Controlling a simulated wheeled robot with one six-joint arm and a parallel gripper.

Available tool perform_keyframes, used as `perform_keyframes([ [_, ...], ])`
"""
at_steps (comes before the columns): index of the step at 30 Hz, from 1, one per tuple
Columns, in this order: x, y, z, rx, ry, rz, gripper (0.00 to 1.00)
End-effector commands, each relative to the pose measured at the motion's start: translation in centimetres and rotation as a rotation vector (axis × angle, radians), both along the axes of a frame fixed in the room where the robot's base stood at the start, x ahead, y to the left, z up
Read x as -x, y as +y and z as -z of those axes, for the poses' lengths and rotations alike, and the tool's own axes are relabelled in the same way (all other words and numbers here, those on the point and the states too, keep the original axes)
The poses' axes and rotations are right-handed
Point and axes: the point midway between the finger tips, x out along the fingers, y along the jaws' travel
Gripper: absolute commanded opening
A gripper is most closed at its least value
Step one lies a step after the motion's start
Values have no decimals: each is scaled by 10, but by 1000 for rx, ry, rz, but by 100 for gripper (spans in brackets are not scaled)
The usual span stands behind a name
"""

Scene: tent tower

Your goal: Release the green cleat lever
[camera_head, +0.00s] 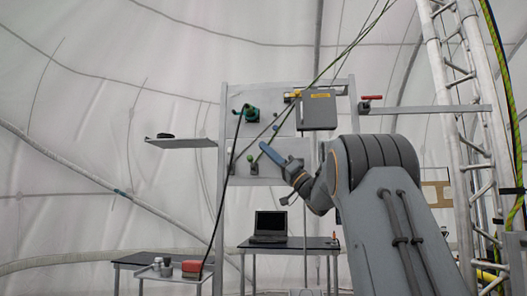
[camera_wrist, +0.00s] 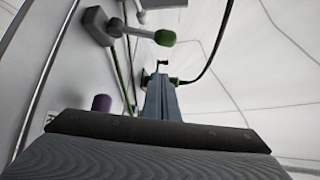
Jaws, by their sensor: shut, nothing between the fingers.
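A lever with a green knob (camera_wrist: 165,37) sticks out from a grey block (camera_wrist: 99,27) on the panel in the wrist view. I take it to be the green cleat lever; in the head view a small green knob (camera_head: 250,158) shows on the lower panel. My gripper (camera_head: 264,146) is shut and empty in front of the panel, its tips close to that knob in the picture. In the wrist view my gripper (camera_wrist: 160,76) points away from the camera, and the knob appears above its tips with a gap between. I cannot tell the depth between them.
A green fitting (camera_head: 249,113) with a black cable sits on the upper panel. Ropes cross the panel diagonally. A grey box (camera_head: 318,111) and a red-handled valve (camera_head: 371,98) are to the right. A purple knob (camera_wrist: 101,103) is left of my fingers. A laptop (camera_head: 270,226) stands below.

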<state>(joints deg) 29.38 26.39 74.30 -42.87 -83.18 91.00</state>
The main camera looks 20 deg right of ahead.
Motion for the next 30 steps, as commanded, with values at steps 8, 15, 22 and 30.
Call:
perform_keyframes([
  [8, 29, -25, 44, -3, 5, 4, 0],
  [15, 48, -39, 64, -3, 3, 2, 0],
  [22, 53, -42, 68, -2, 3, 1, 0],
  [30, 31, -36, 85, -34, 53, 104, 0],
])
